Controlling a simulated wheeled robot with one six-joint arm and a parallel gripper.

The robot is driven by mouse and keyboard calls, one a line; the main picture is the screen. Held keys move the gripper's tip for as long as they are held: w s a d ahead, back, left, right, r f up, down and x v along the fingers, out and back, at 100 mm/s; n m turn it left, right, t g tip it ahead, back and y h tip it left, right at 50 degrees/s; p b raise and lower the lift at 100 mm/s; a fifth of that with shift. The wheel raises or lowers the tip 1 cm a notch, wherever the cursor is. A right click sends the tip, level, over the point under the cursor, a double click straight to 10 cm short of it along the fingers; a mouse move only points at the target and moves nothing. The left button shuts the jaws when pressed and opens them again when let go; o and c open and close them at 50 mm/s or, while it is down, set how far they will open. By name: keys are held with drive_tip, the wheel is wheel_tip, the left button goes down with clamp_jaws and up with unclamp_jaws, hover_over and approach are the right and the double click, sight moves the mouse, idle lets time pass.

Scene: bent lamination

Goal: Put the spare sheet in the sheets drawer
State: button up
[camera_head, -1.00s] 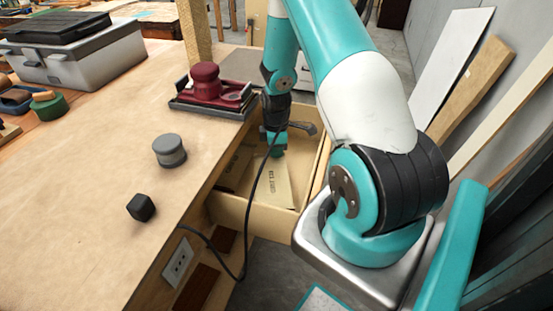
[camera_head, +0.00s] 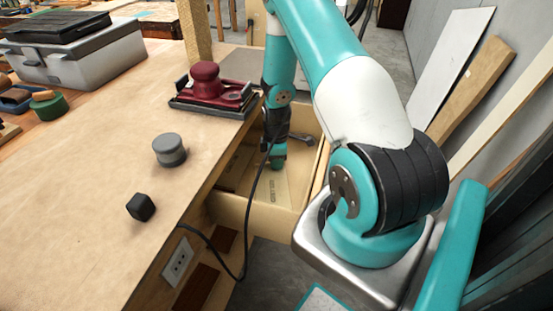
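An open wooden drawer (camera_head: 250,213) juts out from the bench side. Inside it a tan sheet with dark print (camera_head: 268,190) lies below my gripper, and its edges blend with the drawer floor. A second, darker sheet seems to lie at the drawer's left side, partly in shadow. My gripper (camera_head: 277,163) points down inside the drawer, low over the far part of the printed sheet. Its fingers are small and seen from behind, so I cannot tell whether they are open or touch the sheet. I cannot tell which sheet is the spare one.
A red sander (camera_head: 205,82) stands on a dark base at the bench edge beside the drawer. A grey round knob-like piece (camera_head: 169,150) and a black block (camera_head: 141,207) sit on the bench (camera_head: 90,180). A metal tool (camera_head: 302,138) shows behind my gripper. Boards lean on the right wall.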

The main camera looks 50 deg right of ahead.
wheel_tip(320, 180, up, 12)
drive_tip(key=shift+r, duration=0.2)
idle(0.4)
